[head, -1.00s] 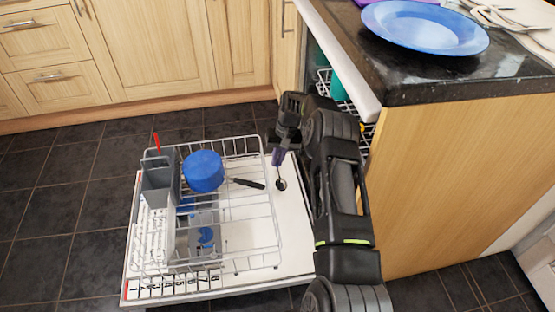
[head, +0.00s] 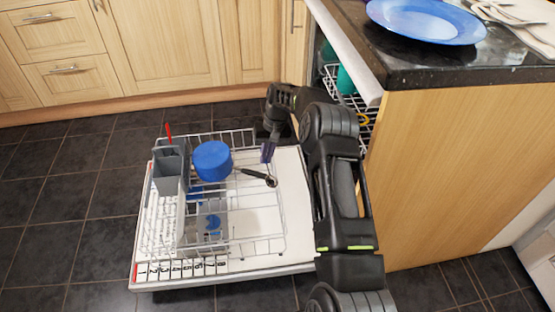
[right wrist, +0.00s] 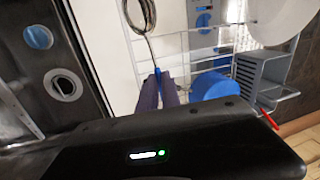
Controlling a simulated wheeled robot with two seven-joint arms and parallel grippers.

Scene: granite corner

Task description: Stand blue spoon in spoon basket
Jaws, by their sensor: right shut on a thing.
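My right gripper (head: 267,152) is shut on the blue spoon. It holds the spoon above the right side of the pulled-out dish rack. The spoon's metal bowl (head: 271,182) hangs below the fingers, by the end of the pan handle in the head view. In the right wrist view, a bit of blue handle (right wrist: 158,71) shows between the purple fingers (right wrist: 158,92), and the metal end points away. The grey spoon basket (head: 167,172) stands at the rack's left side, apart from the gripper, with a red-handled item in it. It also shows in the right wrist view (right wrist: 261,76). My left gripper is out of view.
A blue pan (head: 211,160) with a dark handle sits in the rack between the basket and my gripper. The white wire rack (head: 262,243) lies on the open dishwasher door. A granite counter (head: 440,72) with a blue plate (head: 428,20) stands at right.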

